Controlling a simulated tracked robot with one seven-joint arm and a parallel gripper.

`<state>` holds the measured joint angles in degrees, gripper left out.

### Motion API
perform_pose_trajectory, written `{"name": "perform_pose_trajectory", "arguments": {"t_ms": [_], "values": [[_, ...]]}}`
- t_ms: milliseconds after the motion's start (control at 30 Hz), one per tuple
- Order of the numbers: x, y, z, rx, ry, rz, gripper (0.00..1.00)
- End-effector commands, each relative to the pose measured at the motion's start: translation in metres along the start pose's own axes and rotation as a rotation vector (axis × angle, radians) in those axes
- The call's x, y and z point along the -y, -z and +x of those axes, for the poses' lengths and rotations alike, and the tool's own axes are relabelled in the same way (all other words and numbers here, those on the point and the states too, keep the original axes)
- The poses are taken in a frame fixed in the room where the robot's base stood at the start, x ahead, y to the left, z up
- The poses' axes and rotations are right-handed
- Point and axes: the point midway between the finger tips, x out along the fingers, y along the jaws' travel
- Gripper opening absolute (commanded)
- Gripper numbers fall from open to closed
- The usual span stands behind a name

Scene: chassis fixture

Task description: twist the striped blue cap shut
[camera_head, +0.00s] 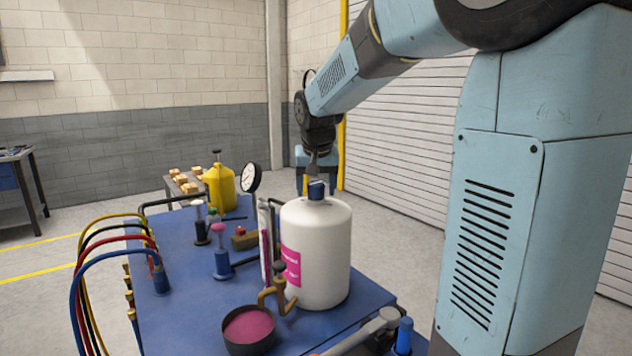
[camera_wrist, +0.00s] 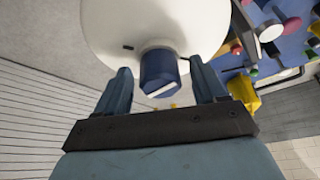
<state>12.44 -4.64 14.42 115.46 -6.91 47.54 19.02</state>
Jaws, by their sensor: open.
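A large white bottle (camera_head: 325,245) with a pink label stands on the blue bench top (camera_head: 185,310) in the head view. Its blue cap (camera_head: 316,190) sits on the neck at the top. In the wrist view the cap (camera_wrist: 158,68) shows a pale stripe and lies between my fingers, above the white bottle shoulder (camera_wrist: 120,30). My gripper (camera_wrist: 159,67) is open, one finger on each side of the cap with a gap on both sides. In the head view my gripper (camera_head: 313,168) comes down from above the cap, and its fingertips are hard to make out.
A brass valve (camera_head: 277,290) and a dark bowl of magenta material (camera_head: 248,328) stand in front of the bottle. A yellow jug (camera_head: 220,188), a round gauge (camera_head: 251,178) and several knobs stand behind and left. Coloured hoses (camera_head: 90,265) loop at the left edge.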

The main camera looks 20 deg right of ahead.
Motion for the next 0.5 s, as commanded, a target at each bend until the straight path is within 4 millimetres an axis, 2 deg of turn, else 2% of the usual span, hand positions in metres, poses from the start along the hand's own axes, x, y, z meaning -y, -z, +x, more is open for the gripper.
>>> {"name": "perform_pose_trajectory", "arguments": {"t_ms": [200, 500], "values": [[0.0, 0.0, 0.0003, 0.0, 0.0, 0.0, 0.7], [0.0, 0.0, 0.0002, 0.0, 0.0, 0.0, 0.42]]}}
